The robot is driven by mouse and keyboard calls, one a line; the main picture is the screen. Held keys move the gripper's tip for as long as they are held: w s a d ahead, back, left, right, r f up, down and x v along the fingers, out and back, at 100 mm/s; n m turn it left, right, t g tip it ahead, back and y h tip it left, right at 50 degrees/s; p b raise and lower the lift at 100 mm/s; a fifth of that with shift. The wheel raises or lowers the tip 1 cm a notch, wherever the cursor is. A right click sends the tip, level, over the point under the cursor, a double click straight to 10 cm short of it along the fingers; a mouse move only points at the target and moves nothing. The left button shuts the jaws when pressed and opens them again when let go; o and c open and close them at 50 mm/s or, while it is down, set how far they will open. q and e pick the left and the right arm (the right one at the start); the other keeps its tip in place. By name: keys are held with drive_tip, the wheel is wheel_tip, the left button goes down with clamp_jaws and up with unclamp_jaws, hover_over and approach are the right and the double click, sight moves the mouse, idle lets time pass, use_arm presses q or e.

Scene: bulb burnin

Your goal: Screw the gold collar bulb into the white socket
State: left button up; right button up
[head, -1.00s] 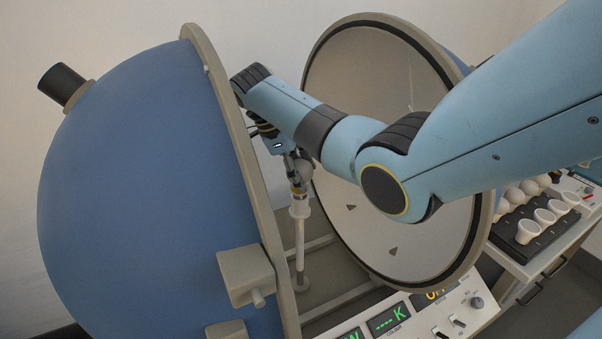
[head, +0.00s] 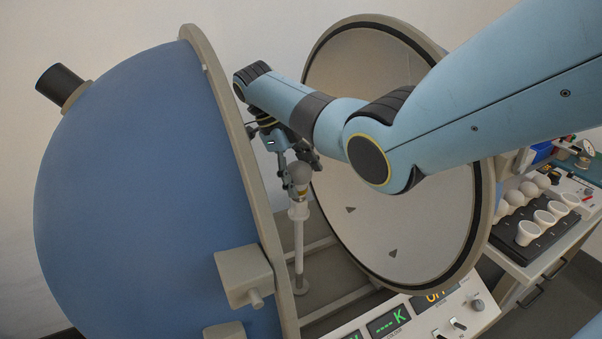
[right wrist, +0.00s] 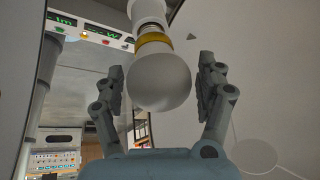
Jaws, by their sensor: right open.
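The bulb (head: 299,175) with its gold collar (head: 301,192) stands upright at the top of the white socket (head: 299,211) on a thin post, between the two halves of the sphere. In the right wrist view the bulb (right wrist: 160,82) is large, its gold collar (right wrist: 154,41) sits against the white socket (right wrist: 148,12). My right gripper (head: 297,167) is just above the bulb. In the right wrist view its fingers (right wrist: 160,78) are open on either side of the bulb, with a gap on both sides. My left gripper is not in view.
The blue sphere half (head: 140,190) stands close on the left, the open pale half (head: 395,190) on the right. A control panel (head: 415,312) is at the front. A black tray (head: 540,240) with several bulbs and white cups is at the right.

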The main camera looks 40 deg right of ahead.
drive_tip(key=shift+r+n+h+p, duration=0.15)
drive_tip(key=shift+n+h+p, duration=0.2)
drive_tip(key=shift+n, duration=0.55)
drive_tip(key=n+t+h, duration=0.1)
drive_tip(key=n, duration=0.3)
drive_tip(key=shift+t, duration=0.4)
drive_tip(key=n+t, duration=0.1)
drive_tip(key=n, duration=0.2)
drive_tip(key=n+t, duration=0.1)
drive_tip(key=n, duration=0.2)
drive_tip(key=shift+w+t+h, duration=0.15)
drive_tip(key=shift+t+h, duration=0.1)
drive_tip(key=shift+t, duration=0.05)
drive_tip(key=n+t, duration=0.1)
drive_tip(key=n, duration=0.2)
drive_tip(key=n+t, duration=0.1)
drive_tip(key=n, duration=0.2)
drive_tip(key=shift+w+d+y, duration=0.15)
drive_tip(key=shift+y, duration=0.25)
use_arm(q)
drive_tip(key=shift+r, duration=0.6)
use_arm(e)
drive_tip(key=n, duration=0.2)
drive_tip(key=n+t+y, duration=0.1)
drive_tip(key=n, duration=0.1)
drive_tip(key=shift+w+n+t, duration=0.2)
drive_tip(key=shift+n+t, duration=0.1)
drive_tip(key=shift+c, duration=0.3)
drive_tip(key=c, duration=1)
